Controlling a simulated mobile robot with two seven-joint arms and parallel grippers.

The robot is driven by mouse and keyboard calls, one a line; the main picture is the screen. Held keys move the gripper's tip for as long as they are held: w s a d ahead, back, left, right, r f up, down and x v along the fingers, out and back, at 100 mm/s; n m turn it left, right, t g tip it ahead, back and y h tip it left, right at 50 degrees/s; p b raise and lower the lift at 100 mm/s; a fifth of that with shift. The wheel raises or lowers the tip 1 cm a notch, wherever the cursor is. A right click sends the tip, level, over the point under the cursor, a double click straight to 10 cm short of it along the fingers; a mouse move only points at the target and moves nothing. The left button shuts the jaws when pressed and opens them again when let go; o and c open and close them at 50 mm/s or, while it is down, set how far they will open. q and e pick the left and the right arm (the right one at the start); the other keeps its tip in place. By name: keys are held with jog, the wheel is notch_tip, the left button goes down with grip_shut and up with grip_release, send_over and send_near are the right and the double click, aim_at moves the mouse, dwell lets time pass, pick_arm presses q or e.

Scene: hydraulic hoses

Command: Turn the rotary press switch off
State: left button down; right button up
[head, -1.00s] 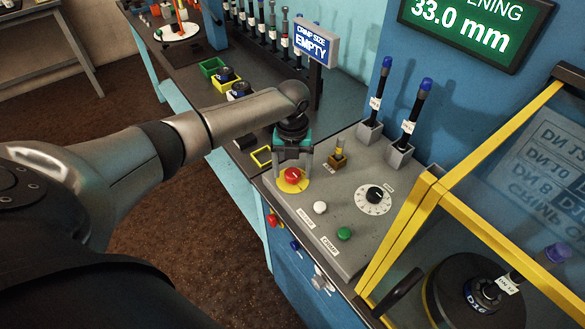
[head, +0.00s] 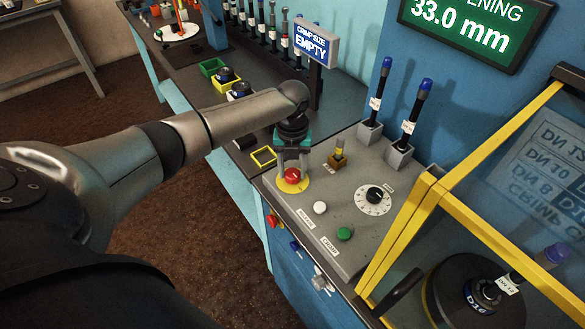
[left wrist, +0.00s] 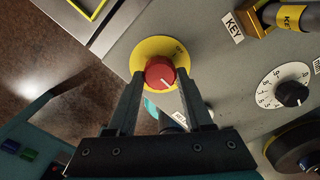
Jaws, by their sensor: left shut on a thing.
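The rotary press switch is a red knob (head: 292,176) on a round yellow plate (head: 304,184), at the near left corner of the grey control panel. My left gripper (head: 292,172) points down at it, with one finger on each side, shut on the knob. In the left wrist view the red knob (left wrist: 160,73) sits between the fingertips (left wrist: 159,78). A white mark on its face points toward the lower right there. My right gripper is in neither view.
The panel also holds a brass key switch (head: 337,160), a black numbered dial (head: 374,195), a white button (head: 320,208) and a green button (head: 344,234). Hose holders (head: 399,156) stand behind; a yellow-framed guard (head: 408,235) is at right.

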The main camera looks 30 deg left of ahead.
pick_arm(q)
jog(key=n+p, duration=0.2)
jog(key=n, duration=0.1)
jog(key=shift+r+p, duration=0.2)
jog(key=shift+p, duration=0.2)
jog(key=n+p, duration=0.2)
jog(key=n, duration=0.2)
jog(key=shift+n+p, duration=0.3)
jog(key=shift+p, duration=0.05)
jog(key=n+p, duration=0.2)
jog(key=n, duration=0.3)
jog(key=shift+w+f+n, duration=0.1)
jog(key=shift+n, duration=0.2)
jog(key=n+p, duration=0.2)
jog(key=n, duration=0.2)
jog(key=shift+n, duration=0.3)
jog(key=shift+c, duration=1.5)
grip_release()
jog(key=shift+f, duration=0.1)
